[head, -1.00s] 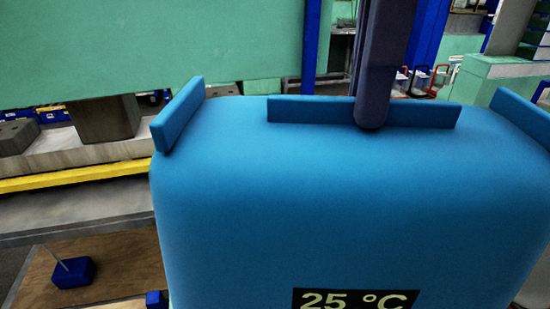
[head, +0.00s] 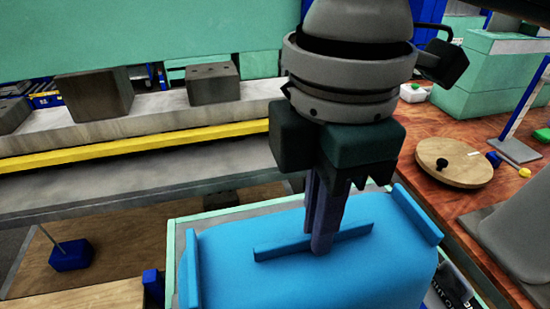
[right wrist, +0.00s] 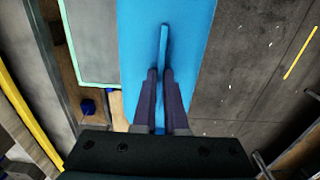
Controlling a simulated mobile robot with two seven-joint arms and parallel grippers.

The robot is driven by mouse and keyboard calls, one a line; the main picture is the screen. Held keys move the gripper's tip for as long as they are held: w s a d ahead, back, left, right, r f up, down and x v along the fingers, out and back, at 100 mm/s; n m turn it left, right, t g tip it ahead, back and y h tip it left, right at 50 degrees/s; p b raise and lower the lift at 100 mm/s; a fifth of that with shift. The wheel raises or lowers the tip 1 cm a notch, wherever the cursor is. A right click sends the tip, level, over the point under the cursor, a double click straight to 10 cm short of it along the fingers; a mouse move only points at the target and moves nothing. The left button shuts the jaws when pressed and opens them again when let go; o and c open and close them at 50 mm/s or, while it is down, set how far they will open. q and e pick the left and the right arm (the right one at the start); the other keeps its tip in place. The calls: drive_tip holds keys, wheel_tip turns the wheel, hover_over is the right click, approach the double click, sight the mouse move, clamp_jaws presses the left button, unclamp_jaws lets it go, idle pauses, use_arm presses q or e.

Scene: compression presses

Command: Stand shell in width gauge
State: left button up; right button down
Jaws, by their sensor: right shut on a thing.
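The blue shell (head: 390,265) is a large rounded box with raised ribs on its upper face. It fills the lower middle of the head view, and its lower part is cut off. My right gripper (head: 322,235) comes down from above, shut on the middle rib (head: 270,252). In the right wrist view, both fingers (right wrist: 160,75) pinch that rib, with the blue face of the shell (right wrist: 195,30) around it. I cannot make out a width gauge for sure. My left gripper is not in view.
A pale green-rimmed tray (head: 172,255) lies beside and behind the shell; contact cannot be told. A press bed with a yellow edge (head: 140,146) and dark blocks (head: 95,95) stands behind. A wooden table (head: 440,120) at right holds a round wooden disc (head: 455,162).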

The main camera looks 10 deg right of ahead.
drive_tip(key=shift+f, duration=2.2)
drive_tip(key=c, duration=1)
unclamp_jaws()
drive_tip(key=shift+o, duration=0.2)
wheel_tip(320, 180, up, 12)
drive_tip(key=shift+r, duration=0.2)
